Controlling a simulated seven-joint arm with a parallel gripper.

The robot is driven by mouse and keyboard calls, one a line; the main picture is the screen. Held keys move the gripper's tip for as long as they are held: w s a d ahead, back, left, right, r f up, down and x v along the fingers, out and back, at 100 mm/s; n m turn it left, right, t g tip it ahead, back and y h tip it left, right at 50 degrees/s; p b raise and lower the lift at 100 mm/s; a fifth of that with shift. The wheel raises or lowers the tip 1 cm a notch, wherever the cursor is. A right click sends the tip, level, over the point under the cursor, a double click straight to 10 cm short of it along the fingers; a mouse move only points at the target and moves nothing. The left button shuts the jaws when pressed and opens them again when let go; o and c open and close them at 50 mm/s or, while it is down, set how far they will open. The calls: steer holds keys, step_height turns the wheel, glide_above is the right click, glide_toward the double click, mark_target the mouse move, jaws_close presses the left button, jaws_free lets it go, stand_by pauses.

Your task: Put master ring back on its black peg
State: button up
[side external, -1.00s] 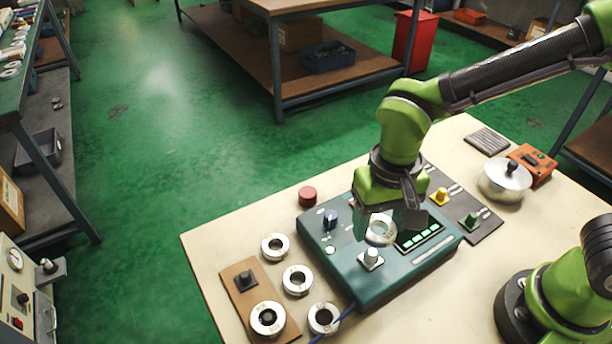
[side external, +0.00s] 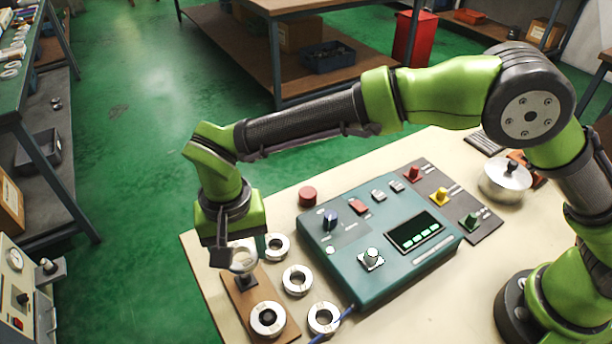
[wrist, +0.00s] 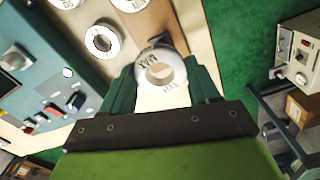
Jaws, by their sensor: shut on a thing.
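My gripper (side external: 240,250) is shut on a metal ring with lettering on its face (side external: 243,261). In the wrist view the ring (wrist: 161,73) sits between the two green fingers (wrist: 160,85). It is held above the far end of the brown board (side external: 278,300), apart from the board as far as I can tell. In the wrist view a dark part of the peg (wrist: 157,40) shows just beyond the ring's edge. Another ring (side external: 268,318) sits around a peg at the board's near end.
Three loose rings stand beside the board: one far (side external: 276,247), one middle (side external: 298,280) and one near (side external: 323,318). The teal gauge box (side external: 375,270) with knobs is to the right. A red button (side external: 308,196) lies behind. The table's left edge is close.

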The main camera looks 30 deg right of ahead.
steer(key=shift+w+a+r, duration=0.15)
steer(key=shift+r, duration=0.1)
steer(key=shift+f, duration=1.9)
steer(key=shift+f, duration=0.3)
steer(key=shift+f, duration=0.7)
steer(key=shift+f, duration=0.7)
stand_by(0.3)
steer(key=o, duration=1.3)
